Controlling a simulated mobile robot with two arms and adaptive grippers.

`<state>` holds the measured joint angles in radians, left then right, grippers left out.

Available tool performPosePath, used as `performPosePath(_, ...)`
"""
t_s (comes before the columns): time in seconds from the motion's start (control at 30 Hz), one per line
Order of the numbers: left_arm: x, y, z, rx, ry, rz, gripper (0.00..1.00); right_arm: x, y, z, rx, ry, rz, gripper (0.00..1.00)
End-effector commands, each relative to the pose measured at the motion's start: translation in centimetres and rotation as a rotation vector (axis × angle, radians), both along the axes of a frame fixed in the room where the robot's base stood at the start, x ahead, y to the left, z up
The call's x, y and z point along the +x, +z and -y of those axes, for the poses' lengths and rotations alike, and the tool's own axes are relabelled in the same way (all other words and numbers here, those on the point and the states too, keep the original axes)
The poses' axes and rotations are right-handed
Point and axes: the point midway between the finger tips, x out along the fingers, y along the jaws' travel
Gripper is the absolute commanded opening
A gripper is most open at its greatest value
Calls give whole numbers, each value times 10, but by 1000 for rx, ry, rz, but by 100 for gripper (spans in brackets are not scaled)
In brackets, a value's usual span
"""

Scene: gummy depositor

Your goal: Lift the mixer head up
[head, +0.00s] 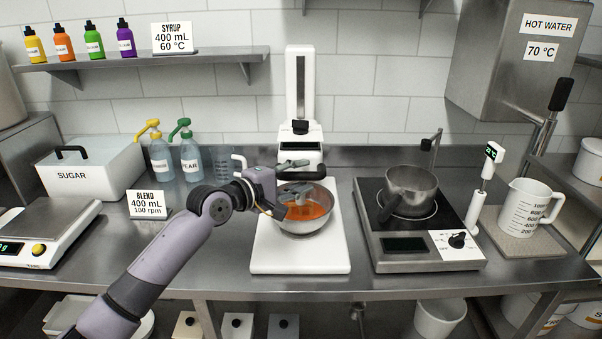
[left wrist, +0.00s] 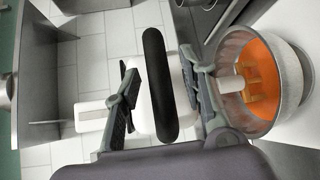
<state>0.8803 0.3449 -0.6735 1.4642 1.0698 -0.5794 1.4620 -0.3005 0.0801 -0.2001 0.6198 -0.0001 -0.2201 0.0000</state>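The white mixer has an upright column (head: 300,80) with a slot, and its mixer head (head: 300,141) sits low on it, with a black knob on top. A metal bowl (head: 318,222) with orange liquid stands on the white base below; the bowl also shows in the left wrist view (left wrist: 292,85). My left gripper (head: 304,177) is at the front of the head, over the bowl. In the left wrist view my gripper (left wrist: 158,75) is open, with a black bar handle (left wrist: 158,85) between its fingers. A gap shows beside the left finger. My right gripper is out of view.
A hot plate (head: 425,257) with a saucepan (head: 410,187) stands right of the mixer. Pump bottles (head: 190,160) and a blend sign (head: 149,205) stand to the left. A shelf (head: 200,62) hangs on the left wall.

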Motion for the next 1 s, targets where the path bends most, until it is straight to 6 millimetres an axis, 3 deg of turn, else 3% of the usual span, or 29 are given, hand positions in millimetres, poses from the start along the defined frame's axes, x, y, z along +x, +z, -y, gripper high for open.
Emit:
performPosePath(0.4,6,-1,6,0,0,0,38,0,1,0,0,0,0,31)
performPosePath(1.0,5,-1,6,0,0,0,0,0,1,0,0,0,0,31)
